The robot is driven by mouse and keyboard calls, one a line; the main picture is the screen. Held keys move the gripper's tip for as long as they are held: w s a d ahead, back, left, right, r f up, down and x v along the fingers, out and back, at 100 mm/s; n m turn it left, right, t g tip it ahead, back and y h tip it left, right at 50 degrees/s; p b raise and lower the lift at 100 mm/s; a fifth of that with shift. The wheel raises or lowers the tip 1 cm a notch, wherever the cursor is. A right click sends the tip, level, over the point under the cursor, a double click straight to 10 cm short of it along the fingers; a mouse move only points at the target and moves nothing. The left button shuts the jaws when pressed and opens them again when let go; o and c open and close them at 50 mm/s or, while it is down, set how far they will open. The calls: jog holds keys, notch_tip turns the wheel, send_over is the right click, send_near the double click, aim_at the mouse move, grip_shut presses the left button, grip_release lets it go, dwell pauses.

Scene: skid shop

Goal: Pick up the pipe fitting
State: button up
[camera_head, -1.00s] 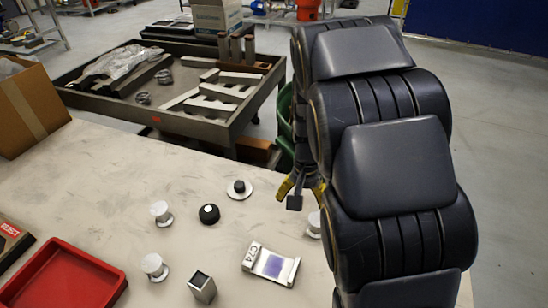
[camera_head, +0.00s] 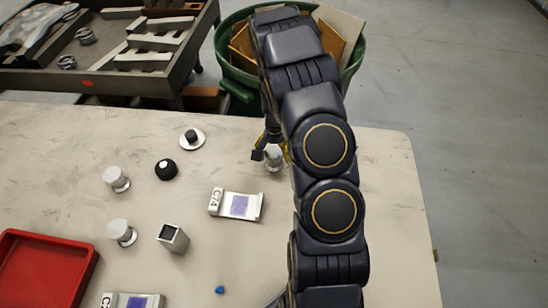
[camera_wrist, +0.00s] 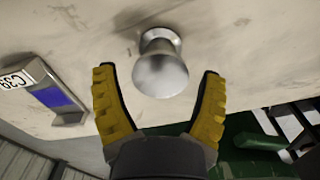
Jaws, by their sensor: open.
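A silver, spool-shaped metal piece, which looks like the pipe fitting (camera_wrist: 160,65), stands on the table just ahead of my gripper (camera_wrist: 157,88). In the wrist view its wide round end faces me, between and slightly beyond the yellow fingertips. The fingers are open, with a gap on each side of it. In the head view the same fitting (camera_head: 273,160) is partly hidden by my arm and gripper (camera_head: 270,148). Two similar silver pieces stand at the left, one farther back (camera_head: 117,180) and one nearer (camera_head: 121,232).
A labelled metal block (camera_head: 237,204) lies left of my arm. A black knob (camera_head: 166,169), a silver disc with a black knob (camera_head: 192,139), a square metal tube (camera_head: 173,239) and a red tray (camera_head: 45,270) are farther left. A green bin (camera_head: 352,68) stands beyond the table.

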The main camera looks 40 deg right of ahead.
notch_tip(320, 180, down, 3)
jog(key=shift+a+r, duration=0.1)
jog(key=shift+r, duration=0.05)
jog(key=shift+c, duration=0.3)
jog(key=c, duration=1)
jog(key=shift+r, duration=0.1)
